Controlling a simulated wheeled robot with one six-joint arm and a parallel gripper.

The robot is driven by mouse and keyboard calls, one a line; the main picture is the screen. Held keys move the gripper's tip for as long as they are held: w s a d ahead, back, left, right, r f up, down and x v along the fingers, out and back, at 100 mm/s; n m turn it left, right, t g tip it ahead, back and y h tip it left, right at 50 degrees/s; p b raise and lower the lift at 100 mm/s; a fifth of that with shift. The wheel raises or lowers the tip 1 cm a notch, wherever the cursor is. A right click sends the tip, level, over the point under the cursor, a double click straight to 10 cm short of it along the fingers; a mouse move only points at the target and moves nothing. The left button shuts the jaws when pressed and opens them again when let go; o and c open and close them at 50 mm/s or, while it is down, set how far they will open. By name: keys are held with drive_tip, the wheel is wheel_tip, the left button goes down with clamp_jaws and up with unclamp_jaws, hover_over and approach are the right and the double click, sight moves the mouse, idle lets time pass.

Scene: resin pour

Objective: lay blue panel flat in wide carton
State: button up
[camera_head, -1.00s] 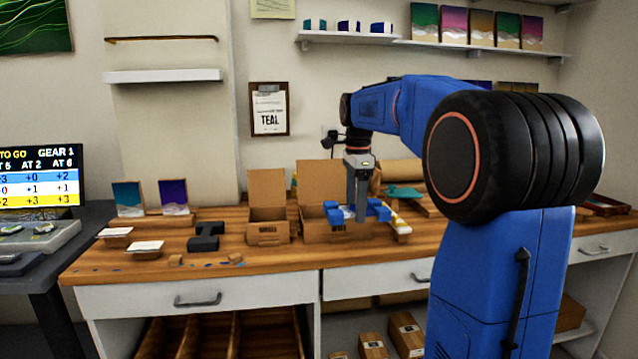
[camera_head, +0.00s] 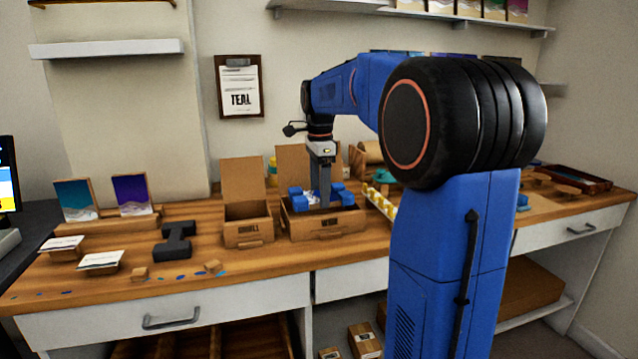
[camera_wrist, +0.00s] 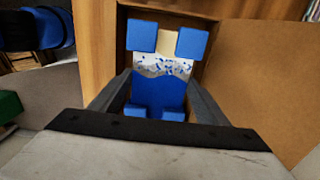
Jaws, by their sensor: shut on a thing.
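The wide carton (camera_head: 325,224) stands open on the wooden bench, its lid raised behind it. My gripper (camera_head: 323,200) points straight down into the carton. The blue panel shows in the wrist view (camera_wrist: 158,92), blue with a white speckled band and blue blocks on its corners. It lies between my two dark fingers (camera_wrist: 157,85), which are shut on it. In the head view the blue corner blocks (camera_head: 297,203) show at about rim height, inside the opening. The carton's front wall hides the panel's underside, so I cannot tell whether it touches the floor.
A smaller open carton (camera_head: 247,225) stands close on the left. A dark I-shaped block (camera_head: 175,241) lies further left. A rack with yellow pieces (camera_head: 381,203) is close on the right.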

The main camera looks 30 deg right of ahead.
drive_tip(key=shift+f, duration=2.2)
drive_tip(key=o, duration=1)
drive_tip(key=shift+o, duration=0.2)
drive_tip(key=shift+r, duration=4)
